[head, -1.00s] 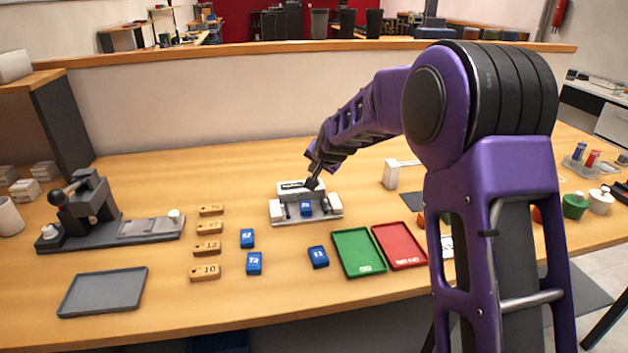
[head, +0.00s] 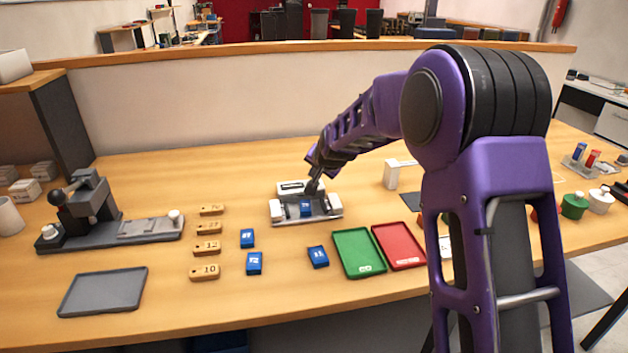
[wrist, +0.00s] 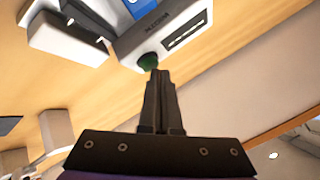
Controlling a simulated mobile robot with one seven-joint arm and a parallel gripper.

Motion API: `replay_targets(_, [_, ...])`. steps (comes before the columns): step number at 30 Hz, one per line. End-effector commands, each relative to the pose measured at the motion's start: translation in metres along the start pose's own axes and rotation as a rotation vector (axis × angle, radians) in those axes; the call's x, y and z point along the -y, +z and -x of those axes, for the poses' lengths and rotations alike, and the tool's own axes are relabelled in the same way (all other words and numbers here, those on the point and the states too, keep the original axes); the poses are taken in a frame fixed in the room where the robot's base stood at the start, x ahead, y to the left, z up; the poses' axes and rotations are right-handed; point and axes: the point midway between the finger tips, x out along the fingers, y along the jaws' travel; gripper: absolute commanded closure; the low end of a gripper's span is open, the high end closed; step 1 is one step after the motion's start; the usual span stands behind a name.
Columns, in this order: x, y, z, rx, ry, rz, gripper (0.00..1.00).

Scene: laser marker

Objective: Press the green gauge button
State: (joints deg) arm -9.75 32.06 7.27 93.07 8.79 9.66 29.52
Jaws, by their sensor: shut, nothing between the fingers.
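The gauge (head: 291,187) is a white and grey device near the middle of the table, with a dark display on its housing. A blue block (head: 306,209) sits in its front part. In the wrist view the gauge housing (wrist: 160,32) shows its display slot, and the green button (wrist: 148,61) is a small dark green dome at its edge. My gripper (wrist: 161,73) is shut and empty, its fingertips right by the button. I cannot tell if they touch it. In the head view my gripper (head: 314,190) is at the gauge's right side and the button is hidden.
A green tray (head: 358,252) and a red tray (head: 399,246) lie front right of the gauge. Loose blue blocks (head: 254,263) and wooden tags (head: 205,272) lie front left. A white post (head: 391,175) stands to the right. A lever press (head: 90,210) stands at far left.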

Motion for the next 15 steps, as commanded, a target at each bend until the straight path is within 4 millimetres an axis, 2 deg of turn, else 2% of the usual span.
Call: replay_targets(15, [-0.0036, 0.0035, -0.0047, 0.000, 0.000, 0.000, 1.00])
